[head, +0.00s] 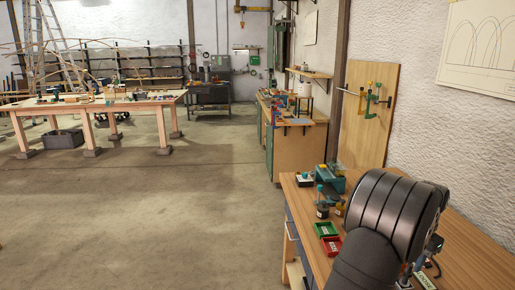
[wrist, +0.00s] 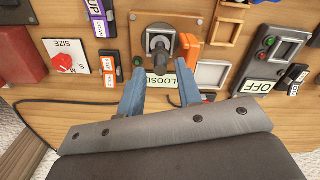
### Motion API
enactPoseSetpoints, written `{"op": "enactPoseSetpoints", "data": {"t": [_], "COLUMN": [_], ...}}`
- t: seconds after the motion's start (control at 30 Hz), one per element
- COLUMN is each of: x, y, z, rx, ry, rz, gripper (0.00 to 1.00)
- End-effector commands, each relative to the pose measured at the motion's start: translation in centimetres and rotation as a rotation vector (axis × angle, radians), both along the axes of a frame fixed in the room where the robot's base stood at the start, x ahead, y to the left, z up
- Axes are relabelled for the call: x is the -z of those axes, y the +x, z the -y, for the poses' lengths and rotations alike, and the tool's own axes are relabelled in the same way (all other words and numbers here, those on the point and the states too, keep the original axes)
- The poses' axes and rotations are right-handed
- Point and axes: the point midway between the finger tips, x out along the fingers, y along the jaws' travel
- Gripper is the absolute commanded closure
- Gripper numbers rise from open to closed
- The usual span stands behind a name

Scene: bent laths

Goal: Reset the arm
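My gripper (wrist: 160,82) shows in the wrist view with its two blue fingers apart and nothing seen gripped between them. A dark round knob or lever end (wrist: 160,62) on a grey mount stands just beyond and between the fingertips; I cannot tell whether they touch it. A label reading LOOSE (wrist: 182,82) lies partly behind the fingers. In the head view my dark arm fills the right foreground over the wooden bench (head: 465,245) and hides part of it; the gripper fingers cannot be made out there.
Around the knob on the wooden surface are an orange block (wrist: 190,48), a switch box (wrist: 270,55) with an OFF label (wrist: 257,87), and a SIZE card (wrist: 66,56). In the head view, green (head: 326,229) and red (head: 328,246) trays stand left of my arm.

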Motion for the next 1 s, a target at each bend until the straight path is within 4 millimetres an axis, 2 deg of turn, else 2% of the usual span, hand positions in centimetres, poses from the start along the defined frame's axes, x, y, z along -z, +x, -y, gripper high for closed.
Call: {"op": "enactPoseSetpoints", "data": {"t": [0.03,0.17,0.2,0.37,1.0], "x": [1.2,3.6,2.0,-1.3,-7.9], "y": [-0.1,0.0,0.1,0.0,-11.1], "z": [-0.1,0.0,0.1,0.0,1.8], "rx": [0.0,0.0,0.0,0.0,0.004], "ry": [0.003,0.002,-0.004,-0.003,-0.002], "rz": [-0.002,-0.002,0.003,0.002,0.001], "gripper": [0.68,0.68,0.68,0.68,0.68]}}
